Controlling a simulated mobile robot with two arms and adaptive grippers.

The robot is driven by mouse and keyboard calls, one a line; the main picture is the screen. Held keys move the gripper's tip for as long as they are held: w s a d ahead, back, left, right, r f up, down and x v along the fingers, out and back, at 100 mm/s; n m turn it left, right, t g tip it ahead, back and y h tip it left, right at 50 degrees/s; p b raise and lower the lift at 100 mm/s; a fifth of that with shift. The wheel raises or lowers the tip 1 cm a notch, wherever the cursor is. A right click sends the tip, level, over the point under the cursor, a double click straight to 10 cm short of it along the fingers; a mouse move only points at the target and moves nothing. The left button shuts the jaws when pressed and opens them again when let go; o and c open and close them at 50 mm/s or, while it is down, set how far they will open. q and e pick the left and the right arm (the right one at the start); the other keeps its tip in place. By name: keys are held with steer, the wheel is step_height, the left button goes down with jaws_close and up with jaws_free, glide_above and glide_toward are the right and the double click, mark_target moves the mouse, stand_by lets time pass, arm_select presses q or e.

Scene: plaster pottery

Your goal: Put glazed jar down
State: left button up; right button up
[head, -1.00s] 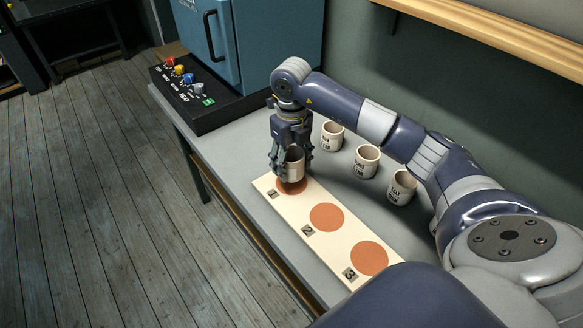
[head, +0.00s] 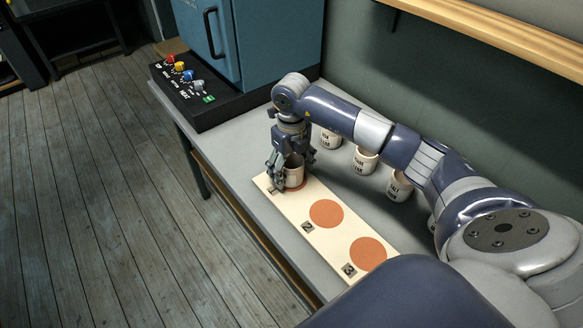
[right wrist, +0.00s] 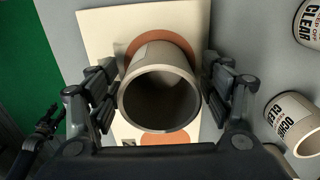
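The glazed jar (head: 294,172), a pale cup-like vessel, stands upright on the first terracotta circle (head: 292,187) of the cream board (head: 283,204). In the right wrist view, its open mouth (right wrist: 160,98) faces the camera and its base is over the circle. My right gripper (head: 285,163) is around the jar, with one finger on each side. In the right wrist view, the right gripper's fingers (right wrist: 160,90) show narrow gaps to the jar's wall, so it looks open.
Circles 2 (head: 326,214) and 3 (head: 368,254) are bare. Several labelled jars, one here (head: 365,160), stand behind the board along the wall. A blue kiln (head: 250,45) and its control panel (head: 205,98) are at the bench's far end. A wooden shelf (head: 500,32) runs above.

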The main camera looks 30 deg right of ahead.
steer(key=shift+r, duration=0.4)
step_height(320, 180, up, 12)
steer(key=b, duration=0.2)
steer(key=shift+f, duration=0.2)
stand_by(0.3)
